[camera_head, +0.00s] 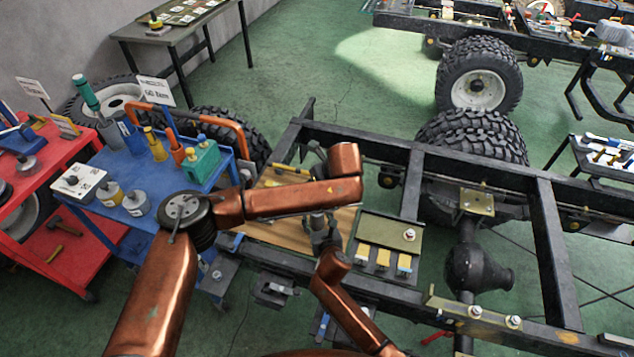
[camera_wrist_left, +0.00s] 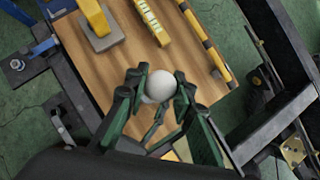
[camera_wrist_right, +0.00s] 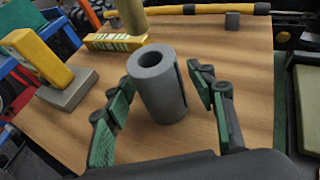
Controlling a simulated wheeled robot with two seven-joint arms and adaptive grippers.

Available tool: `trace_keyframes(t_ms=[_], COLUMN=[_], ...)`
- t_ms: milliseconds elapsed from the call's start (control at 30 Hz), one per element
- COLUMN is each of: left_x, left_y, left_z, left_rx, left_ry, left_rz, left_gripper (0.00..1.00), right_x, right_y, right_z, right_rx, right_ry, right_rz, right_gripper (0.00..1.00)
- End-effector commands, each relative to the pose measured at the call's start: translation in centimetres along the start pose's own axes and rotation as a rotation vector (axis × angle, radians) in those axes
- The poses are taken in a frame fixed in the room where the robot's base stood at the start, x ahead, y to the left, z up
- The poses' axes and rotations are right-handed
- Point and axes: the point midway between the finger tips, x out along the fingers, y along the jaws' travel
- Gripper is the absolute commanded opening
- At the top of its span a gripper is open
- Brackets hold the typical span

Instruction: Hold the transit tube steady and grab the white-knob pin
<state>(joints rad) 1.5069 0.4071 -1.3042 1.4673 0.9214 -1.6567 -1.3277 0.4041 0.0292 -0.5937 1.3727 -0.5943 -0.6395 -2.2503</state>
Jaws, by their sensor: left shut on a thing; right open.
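The grey transit tube (camera_wrist_right: 158,88) stands upright on a wooden board, with an open hole in its top and a slot down its side. My right gripper (camera_wrist_right: 160,78) is open, with one finger on each side of the tube and visible gaps. In the left wrist view, my left gripper (camera_wrist_left: 159,90) is shut on the round white knob of the pin (camera_wrist_left: 160,84). The pin's shaft is hidden.
The wooden board (camera_wrist_right: 255,75) also bears a yellow-handled tool on a grey block (camera_wrist_right: 45,65), a yellow block (camera_wrist_right: 115,41) and a yellow-and-black rod (camera_wrist_right: 205,9). Right of the board, a tray (camera_head: 385,232) sits on the dark chassis frame (camera_head: 546,250). A blue cart (camera_head: 160,178) stands left.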

Motion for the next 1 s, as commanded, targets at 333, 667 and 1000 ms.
trace_keyframes(t_ms=[333, 667, 1000], left_x=[-0.1, -0.1, -0.1], left_y=[0.0, 0.0, 0.0], left_z=[0.1, 0.1, 0.1], left_rx=[0.000, 0.000, 0.000], left_ry=[-0.001, -0.001, -0.001], left_rz=[-0.001, -0.001, -0.001], left_gripper=[0.00, 0.00, 0.00], right_x=[-4.9, -10.6, -11.9], right_y=[-0.1, 0.0, 0.0], right_z=[-0.1, -0.1, -0.1], right_rx=[-0.001, -0.001, 0.000], right_ry=[-0.001, 0.000, 0.002], right_rz=[0.000, 0.001, 0.000], right_gripper=[0.51, 0.51, 0.51])
